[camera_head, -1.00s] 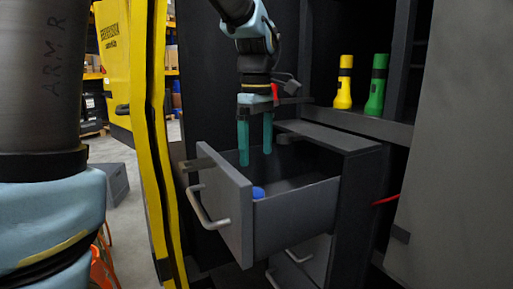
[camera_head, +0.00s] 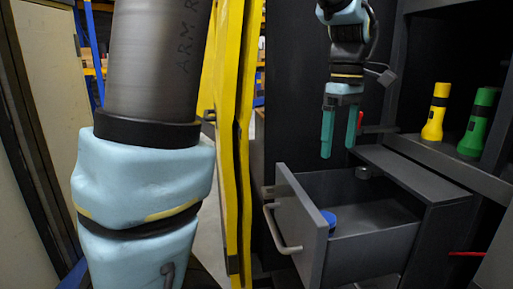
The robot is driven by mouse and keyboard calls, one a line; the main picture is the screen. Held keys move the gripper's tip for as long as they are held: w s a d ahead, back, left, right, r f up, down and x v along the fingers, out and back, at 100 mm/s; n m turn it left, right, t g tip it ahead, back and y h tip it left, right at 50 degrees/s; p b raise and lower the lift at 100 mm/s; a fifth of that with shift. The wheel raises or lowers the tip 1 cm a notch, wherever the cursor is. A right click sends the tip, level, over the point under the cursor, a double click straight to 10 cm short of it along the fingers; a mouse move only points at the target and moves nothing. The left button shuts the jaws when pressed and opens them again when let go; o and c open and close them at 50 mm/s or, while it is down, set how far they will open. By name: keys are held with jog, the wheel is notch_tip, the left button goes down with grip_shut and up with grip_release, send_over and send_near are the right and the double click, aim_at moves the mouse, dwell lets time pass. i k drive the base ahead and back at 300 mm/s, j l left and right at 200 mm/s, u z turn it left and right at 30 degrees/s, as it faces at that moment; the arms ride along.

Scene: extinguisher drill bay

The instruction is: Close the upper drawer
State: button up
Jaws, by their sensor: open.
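The upper drawer (camera_head: 372,252) is pulled out of a dark grey cabinet, its front panel (camera_head: 300,226) facing left with a bar handle (camera_head: 276,230) on it. A blue object (camera_head: 329,217) lies inside it, close behind the front panel; only its upper part shows. My gripper (camera_head: 338,154) has two teal fingers pointing down. It is open and empty, above the drawer and toward its far side. It appears apart from the drawer and the handle.
A yellow flashlight (camera_head: 436,112) and a green flashlight (camera_head: 477,122) stand on a shelf (camera_head: 445,160) to the right. A yellow door edge (camera_head: 236,130) stands left of the drawer. A red item (camera_head: 466,254) sticks out at the lower right.

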aim_at(379, 221)
jog(key=k, duration=1)
